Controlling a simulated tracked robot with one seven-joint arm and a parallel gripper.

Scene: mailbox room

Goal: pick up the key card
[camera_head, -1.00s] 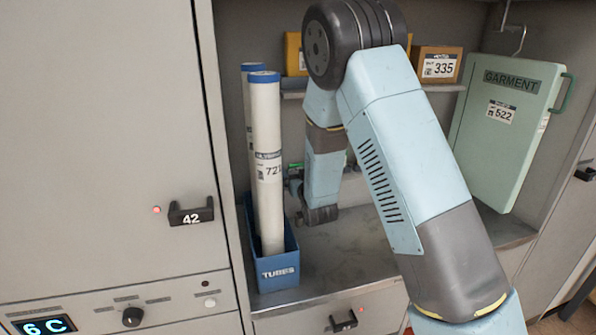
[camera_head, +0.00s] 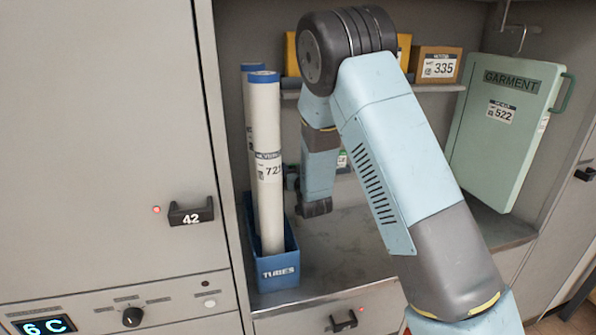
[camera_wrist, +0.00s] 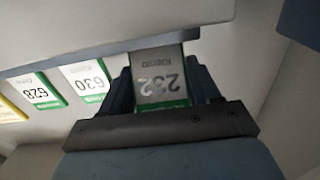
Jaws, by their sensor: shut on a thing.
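A key card (camera_wrist: 160,78) with the number 232, grey with a green edge, sits between the two dark fingers of my gripper (camera_wrist: 164,88) in the wrist view. The fingers are shut on it. Its number appears upside down. The card's upper end in the picture meets a pale ledge, and I cannot tell whether it touches it. In the head view my arm reaches into the open cubby, and its own links mostly hide the gripper and the card.
Cards 630 (camera_wrist: 87,77) and 628 (camera_wrist: 38,92) are beside the held card. A blue tubes bin (camera_head: 278,270) with tall tubes (camera_head: 266,150) stands left of my wrist. Box 335 (camera_head: 436,65) sits on a shelf; a green garment case (camera_head: 500,130) hangs at right.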

